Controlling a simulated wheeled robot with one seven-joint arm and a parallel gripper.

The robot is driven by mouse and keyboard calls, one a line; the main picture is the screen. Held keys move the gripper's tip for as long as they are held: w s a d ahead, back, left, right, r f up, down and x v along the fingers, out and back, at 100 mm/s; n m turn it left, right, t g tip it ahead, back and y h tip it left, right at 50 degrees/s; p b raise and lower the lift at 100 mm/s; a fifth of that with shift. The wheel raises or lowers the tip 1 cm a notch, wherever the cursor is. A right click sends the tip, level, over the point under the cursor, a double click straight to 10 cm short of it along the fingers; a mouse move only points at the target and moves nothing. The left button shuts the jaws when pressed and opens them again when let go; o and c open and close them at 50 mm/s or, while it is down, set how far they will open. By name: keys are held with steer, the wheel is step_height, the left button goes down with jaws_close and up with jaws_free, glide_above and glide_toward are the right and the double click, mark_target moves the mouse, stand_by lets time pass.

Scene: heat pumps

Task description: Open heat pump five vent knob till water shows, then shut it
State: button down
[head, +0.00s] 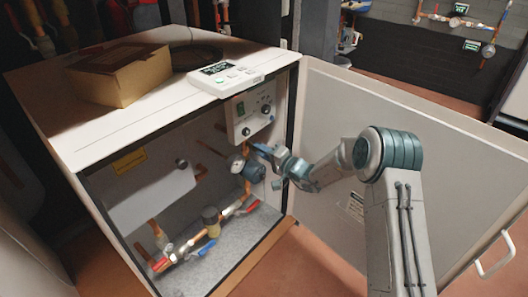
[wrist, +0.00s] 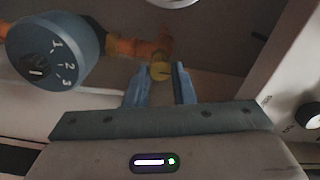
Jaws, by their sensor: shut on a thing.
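The heat pump cabinet (head: 110,140) stands open, its white door (head: 400,110) swung out to the right. My gripper (head: 257,149) reaches inside, just below the control panel. In the wrist view its two blue fingers (wrist: 160,82) are on either side of a small brass vent knob (wrist: 160,70) on a copper fitting, and they are shut on it. The knob is hidden by the fingers in the head view. No water shows at the knob. I cannot read a number five on the cabinet.
A blue-grey pump with a numbered dial (wrist: 45,48) sits beside the knob. A control panel (head: 251,110) is just above my gripper. Pipes with red and blue valve handles (head: 205,248) run along the cabinet floor. A cardboard box (head: 120,72) and a display unit (head: 226,74) lie on top.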

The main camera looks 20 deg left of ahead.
steer(key=shift+s+a+r, duration=0.1)
steer(key=shift+s+a, duration=0.15)
steer(key=shift+a, duration=0.1)
steer(key=c, duration=1.2)
jaws_free()
steer(key=shift+s+a, duration=0.1)
steer(key=shift+a, duration=0.05)
steer(key=shift+c, duration=0.2)
steer(key=p+v, duration=0.4)
steer(key=v, duration=1)
steer(key=shift+w, duration=0.25)
